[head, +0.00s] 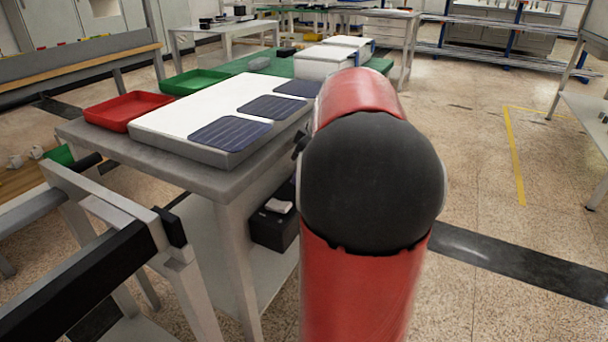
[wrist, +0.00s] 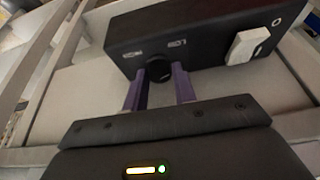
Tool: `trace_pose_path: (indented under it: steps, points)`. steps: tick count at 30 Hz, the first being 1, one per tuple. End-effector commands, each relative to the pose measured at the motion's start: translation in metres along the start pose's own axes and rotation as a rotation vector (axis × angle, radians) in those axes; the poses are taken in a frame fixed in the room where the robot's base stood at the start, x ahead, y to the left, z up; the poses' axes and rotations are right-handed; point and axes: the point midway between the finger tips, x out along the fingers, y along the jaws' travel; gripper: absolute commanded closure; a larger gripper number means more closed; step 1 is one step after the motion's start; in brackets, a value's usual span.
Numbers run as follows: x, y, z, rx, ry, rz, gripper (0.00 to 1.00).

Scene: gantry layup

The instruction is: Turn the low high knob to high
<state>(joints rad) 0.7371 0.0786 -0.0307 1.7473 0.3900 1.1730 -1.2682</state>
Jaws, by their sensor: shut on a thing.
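The black control box (wrist: 205,30) fills the top of the wrist view. The round black low high knob (wrist: 158,70) sits on its face, with small pale labels above it. The label at upper right seems to read LO and the one at upper left HIGH. My gripper (wrist: 159,74) has its two purple fingers on either side of the knob, shut on it. I cannot tell which way the knob points. In the head view the box (head: 272,230) shows under the table, partly behind my red arm, which hides the gripper and knob.
A white rocker switch (wrist: 247,45) stands out on the box, right of the knob. The grey table (head: 170,150) above carries a white board with dark panels, a red tray (head: 127,110) and a green tray (head: 195,81). Open floor (head: 480,180) lies to the right.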

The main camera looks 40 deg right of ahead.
Motion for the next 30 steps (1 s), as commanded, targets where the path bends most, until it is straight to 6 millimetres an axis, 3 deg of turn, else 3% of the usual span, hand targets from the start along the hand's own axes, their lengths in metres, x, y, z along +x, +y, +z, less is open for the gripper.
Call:
trace_pose_path:
  steps: [15, 30]
  points:
    - [0.0, -0.0025, -0.001, 0.322, 0.001, 0.135, 0.96]
    - [0.0002, -0.0026, -0.001, 0.391, 0.0, 0.162, 0.96]
